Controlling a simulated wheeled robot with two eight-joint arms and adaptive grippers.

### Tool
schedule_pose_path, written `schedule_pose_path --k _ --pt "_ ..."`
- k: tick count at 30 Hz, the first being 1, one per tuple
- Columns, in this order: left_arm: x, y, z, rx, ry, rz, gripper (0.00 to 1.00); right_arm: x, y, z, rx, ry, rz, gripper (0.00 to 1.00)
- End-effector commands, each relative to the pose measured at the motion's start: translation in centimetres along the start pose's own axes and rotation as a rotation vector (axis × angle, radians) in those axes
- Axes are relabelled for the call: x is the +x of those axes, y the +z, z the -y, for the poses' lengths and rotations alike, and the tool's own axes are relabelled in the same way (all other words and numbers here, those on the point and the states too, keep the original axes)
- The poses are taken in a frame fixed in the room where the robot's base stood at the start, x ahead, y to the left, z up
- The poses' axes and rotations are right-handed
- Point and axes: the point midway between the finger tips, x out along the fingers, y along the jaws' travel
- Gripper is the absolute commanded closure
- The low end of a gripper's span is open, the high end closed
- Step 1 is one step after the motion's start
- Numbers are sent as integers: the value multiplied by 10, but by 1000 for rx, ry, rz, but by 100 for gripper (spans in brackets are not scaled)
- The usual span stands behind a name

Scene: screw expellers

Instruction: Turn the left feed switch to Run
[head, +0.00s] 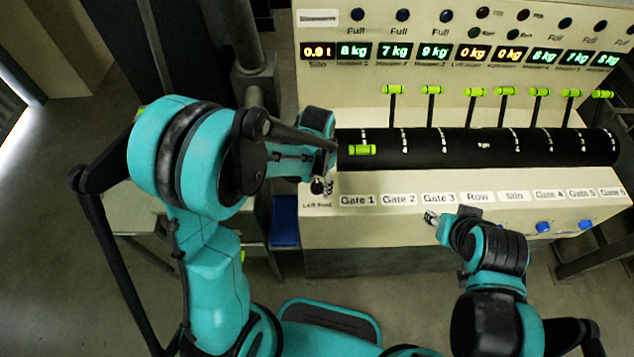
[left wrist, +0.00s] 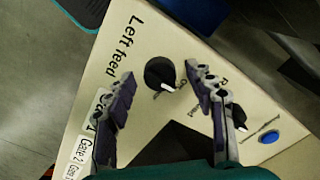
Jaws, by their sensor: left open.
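The left feed switch (left wrist: 157,71) is a round black knob with a white pointer, on the cream panel beside the words "Left feed". Its pointer is toward the lower right in the left wrist view; the small position labels are partly hidden and hard to read. My left gripper (left wrist: 160,76) is open, with one finger on each side of the knob in the picture. I cannot tell whether either finger touches it. In the head view my left gripper (head: 321,184) is over the panel's left end, and the switch is hidden. My right gripper (head: 431,216) is near the panel's front edge, away from the switch.
A second black knob (left wrist: 238,116) shows partly behind one left finger, with a blue button (left wrist: 269,136) near it. In the head view a black drum (head: 460,148) and several green-handled levers (head: 433,90) stand behind the gate labels. Lit displays (head: 435,51) line the back.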

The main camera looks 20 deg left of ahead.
Motion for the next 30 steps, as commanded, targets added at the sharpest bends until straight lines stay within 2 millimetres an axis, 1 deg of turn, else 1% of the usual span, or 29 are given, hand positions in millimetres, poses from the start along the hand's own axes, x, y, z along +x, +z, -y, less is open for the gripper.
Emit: schedule_pose_path --k 1,2,3,5,6,7,14,20,26,30 --pt "0 0 0 0 0 0 48 0 0 0 0 0 0 58" --pt "0 0 0 0 0 0 56 0 0 0 0 0 0 58" --pt "0 0 0 0 0 0 67 0 0 0 0 0 0 58" --pt "0 0 0 0 0 0 82 0 0 0 0 0 0 58" --pt "0 0 0 0 0 0 93 0 0 0 0 0 0 58" --pt "0 0 0 0 0 0 95 0 0 0 0 0 0 58" --pt "0 0 0 8 0 0 96 0 0 0 0 0 0 58" --pt "0 0 0 67 0 0 96 2 1 0 0 0 0 58" --pt "1 0 0 200 0 0 96 5 4 0 0 0 0 58" --pt "1 0 0 326 0 0 96 8 6 0 0 0 0 58"
